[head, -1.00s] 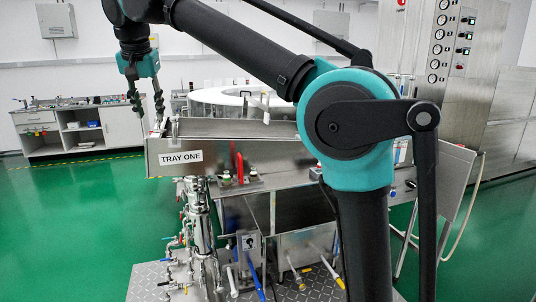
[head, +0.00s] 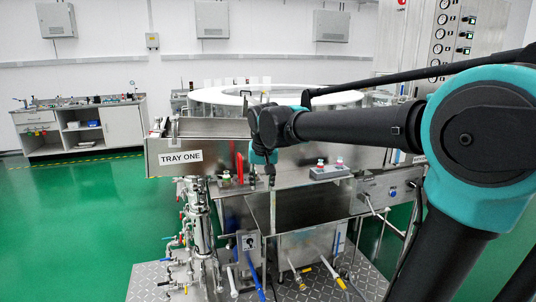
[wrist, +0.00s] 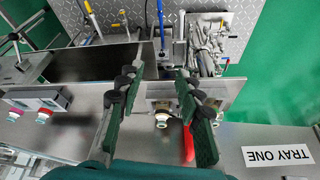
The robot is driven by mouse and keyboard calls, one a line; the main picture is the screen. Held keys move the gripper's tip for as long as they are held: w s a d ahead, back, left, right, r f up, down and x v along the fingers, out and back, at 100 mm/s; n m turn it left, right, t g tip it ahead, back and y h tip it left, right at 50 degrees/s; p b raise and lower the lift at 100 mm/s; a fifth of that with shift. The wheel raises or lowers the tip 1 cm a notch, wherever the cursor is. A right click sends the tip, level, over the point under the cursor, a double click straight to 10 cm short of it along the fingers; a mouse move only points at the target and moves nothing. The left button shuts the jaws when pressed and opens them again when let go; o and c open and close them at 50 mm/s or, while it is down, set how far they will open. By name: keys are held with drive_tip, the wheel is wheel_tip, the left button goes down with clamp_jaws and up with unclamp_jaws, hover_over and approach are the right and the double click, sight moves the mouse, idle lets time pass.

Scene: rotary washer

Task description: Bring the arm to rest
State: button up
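My gripper (head: 268,165) hangs pointing down near the middle of the head view, in front of the washer's steel front panel. In the wrist view, the two dark green fingers of my gripper (wrist: 155,105) stand well apart with a clear gap and nothing held between them. My arm is folded across the right side of the head view, with its large teal joint close to the camera. My gripper looks clear of the panel, but the exact distance cannot be told.
The TRAY ONE label (head: 181,157) marks the tray left of my gripper. A red handle (head: 240,168) and a small button box (head: 329,171) flank it. The white rotary ring (head: 275,93) lies behind. Pipes and valves (head: 197,235) stand lower left. Green floor is open at far left.

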drive_tip(key=s+d+f, duration=1.9)
drive_tip(key=d+f, duration=0.2)
drive_tip(key=f, duration=0.2)
drive_tip(key=shift+s+f+h, duration=0.3)
drive_tip(key=shift+s+f, duration=0.05)
